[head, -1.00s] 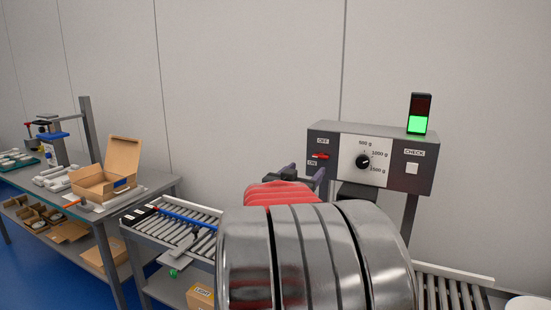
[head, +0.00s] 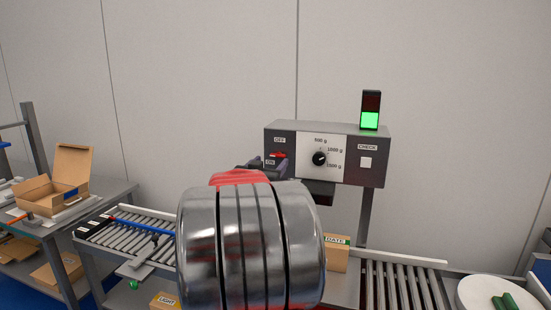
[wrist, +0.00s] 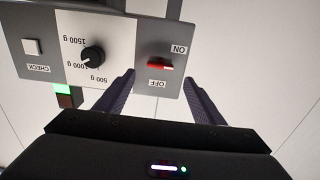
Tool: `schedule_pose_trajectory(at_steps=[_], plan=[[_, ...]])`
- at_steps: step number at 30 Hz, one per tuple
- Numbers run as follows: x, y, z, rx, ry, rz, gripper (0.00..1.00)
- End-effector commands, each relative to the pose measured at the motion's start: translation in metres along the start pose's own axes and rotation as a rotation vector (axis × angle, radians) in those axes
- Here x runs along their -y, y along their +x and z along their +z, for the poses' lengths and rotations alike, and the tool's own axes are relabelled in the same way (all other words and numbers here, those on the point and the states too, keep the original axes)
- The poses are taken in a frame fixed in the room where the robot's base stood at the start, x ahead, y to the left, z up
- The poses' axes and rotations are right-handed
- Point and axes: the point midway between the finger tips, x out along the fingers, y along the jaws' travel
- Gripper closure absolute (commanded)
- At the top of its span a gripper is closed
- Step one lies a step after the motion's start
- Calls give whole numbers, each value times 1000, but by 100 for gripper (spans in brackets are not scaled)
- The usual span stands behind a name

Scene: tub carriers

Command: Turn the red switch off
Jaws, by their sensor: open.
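The red switch (head: 278,155) is a small lever on the left part of the grey control panel (head: 372,145), between the OFF and ON labels. In the wrist view, which is upside down, the red switch (wrist: 160,65) lies between the two fingertips as pictured. I cannot tell which way its lever is tipped. My gripper (wrist: 158,79) is open and empty, with its dark fingers pointing at the panel around the switch. In the head view my gripper (head: 262,168) is partly hidden behind my arm, just left of the switch; contact cannot be told.
The panel also carries a dial (head: 319,158), a CHECK button (head: 366,162) and a lit green lamp (head: 370,120). Below stand a roller conveyor (head: 405,280) and a DATE box (head: 337,254). An open carton (head: 60,185) is on the left table.

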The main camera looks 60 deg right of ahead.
Motion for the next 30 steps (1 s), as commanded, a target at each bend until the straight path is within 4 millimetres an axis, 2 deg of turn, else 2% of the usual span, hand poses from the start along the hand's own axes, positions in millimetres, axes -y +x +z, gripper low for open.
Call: schedule_pose_trajectory(at_steps=[9,15,20,28,30], plan=[[-1,43,1,0,0,1,38],[0,64,0,0,0,1,38],[0,72,0,0,0,0,38],[0,73,0,0,0,-1,38],[0,73,0,0,0,-1,42]])
